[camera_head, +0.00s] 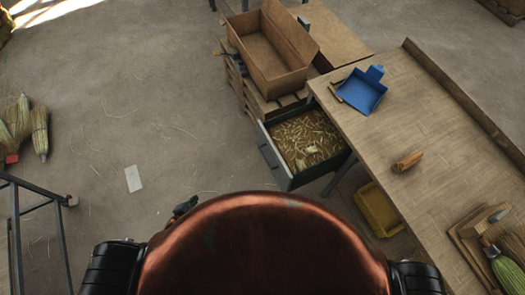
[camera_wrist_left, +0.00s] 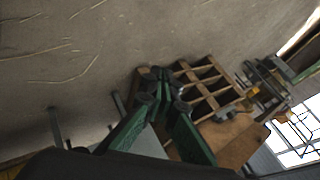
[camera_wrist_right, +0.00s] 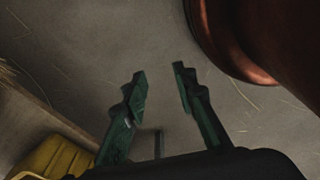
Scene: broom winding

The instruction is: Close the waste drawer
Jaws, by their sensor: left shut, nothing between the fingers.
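The waste drawer (camera_head: 274,153) is pulled out from under the left edge of the workbench and is full of straw scraps. Its grey front panel faces left, away from the bench. My left gripper (camera_head: 184,206) is small and partly hidden by my own red body, to the lower left of the drawer front and apart from it. In the left wrist view my left gripper (camera_wrist_left: 160,80) has its green fingertips together, with nothing between them. My right gripper (camera_wrist_right: 159,72) has its fingers apart and empty above the floor; my body hides it in the head view.
The workbench (camera_head: 415,125) holds a blue dustpan (camera_head: 362,91) and a small wooden piece (camera_head: 407,162). A wooden box (camera_head: 268,58) stands on a pallet behind the drawer. A yellow bin (camera_head: 377,210) sits under the bench.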

